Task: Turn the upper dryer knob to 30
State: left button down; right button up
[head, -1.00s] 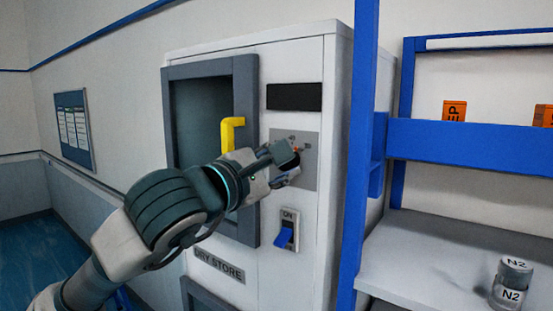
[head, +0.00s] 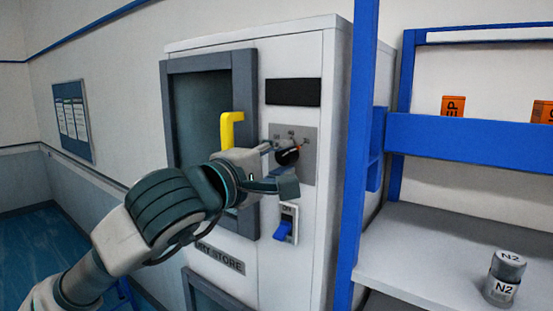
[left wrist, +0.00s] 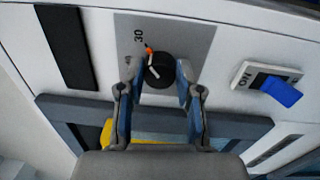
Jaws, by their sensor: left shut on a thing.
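The black dryer knob (head: 288,152) sits on a grey plate (head: 306,165) on the front of the white dry store cabinet. In the left wrist view the knob (left wrist: 160,71) shows a white line and an orange mark near its rim, close to the printed 30 (left wrist: 138,37). My left gripper (head: 279,167) has one finger on each side of the knob and is shut on it; it also shows in the left wrist view (left wrist: 159,76). The other dial numbers are too small or hidden to read. My right gripper is out of view.
Below the plate is a blue ON switch (head: 284,230). A yellow handle (head: 230,131) is on the grey-framed door left of the knob. A black panel (head: 293,92) is above. A blue rack post (head: 357,150) stands close on the right, with an N2 container (head: 505,279).

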pick_arm(q)
jog(key=shift+w+a, duration=0.1)
jog(key=shift+w, duration=0.05)
jog(key=c, duration=0.9)
grip_release()
jog(key=shift+w, duration=0.1)
jog(key=shift+o, duration=0.8)
jog(key=shift+w+d+f, duration=0.25)
jog(key=shift+w+d, duration=0.1)
jog(key=shift+w, duration=0.3)
jog(key=shift+s+r, duration=0.1)
jog(key=shift+s, duration=0.15)
jog(key=v, duration=1.1)
jog(key=shift+a+f, duration=0.25)
jog(key=shift+a, duration=0.15)
jog(key=shift+d, duration=0.1)
